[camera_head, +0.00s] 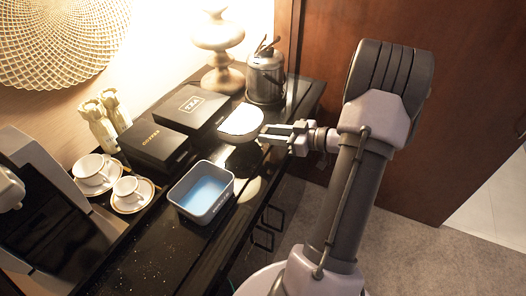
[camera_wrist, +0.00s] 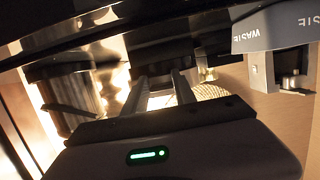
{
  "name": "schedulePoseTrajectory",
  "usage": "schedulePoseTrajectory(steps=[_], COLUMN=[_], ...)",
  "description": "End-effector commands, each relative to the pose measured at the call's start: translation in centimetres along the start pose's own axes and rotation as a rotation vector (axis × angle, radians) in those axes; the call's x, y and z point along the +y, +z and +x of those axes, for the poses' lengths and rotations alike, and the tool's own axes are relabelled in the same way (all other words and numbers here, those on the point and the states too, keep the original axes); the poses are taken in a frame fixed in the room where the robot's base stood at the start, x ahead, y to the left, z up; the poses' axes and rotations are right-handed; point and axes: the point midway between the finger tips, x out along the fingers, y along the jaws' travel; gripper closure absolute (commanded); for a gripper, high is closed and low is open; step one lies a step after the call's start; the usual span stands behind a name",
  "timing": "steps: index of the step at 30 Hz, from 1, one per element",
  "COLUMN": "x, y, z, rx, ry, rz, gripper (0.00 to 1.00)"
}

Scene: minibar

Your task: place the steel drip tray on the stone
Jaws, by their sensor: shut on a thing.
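My gripper (camera_head: 265,134) reaches in from the right in the head view. It is shut on the near right edge of a rounded, shallow piece with a bright white top and grey side, which I take as the steel drip tray (camera_head: 240,121). The tray looks held above the counter, with a dark reflection below it. The glossy black speckled counter top (camera_head: 158,240) looks like the stone. In the wrist view the two fingers (camera_wrist: 160,83) show, with a bright patch between them; the tray's outline is hard to make out there.
A grey tin with a blue inside (camera_head: 202,190) stands in front. Black boxes (camera_head: 155,146), cups on saucers (camera_head: 128,188) and a coffee machine (camera_head: 45,205) stand left. A metal kettle (camera_head: 265,76) and pale lamp base (camera_head: 222,78) stand behind. Bare counter lies at the front.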

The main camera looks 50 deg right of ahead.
Motion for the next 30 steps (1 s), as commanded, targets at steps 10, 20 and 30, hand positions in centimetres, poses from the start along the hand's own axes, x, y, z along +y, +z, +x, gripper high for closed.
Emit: schedulePoseTrajectory(steps=[10,20,30], x=[0.0,0.0,0.0], y=[4.2,4.5,4.1], z=[1.2,1.2,0.8], rx=[0.0,0.0,0.0], ry=[0.0,-0.001,0.0], rz=[-0.002,-0.002,-0.002], gripper=[1.0,0.46,0.46])
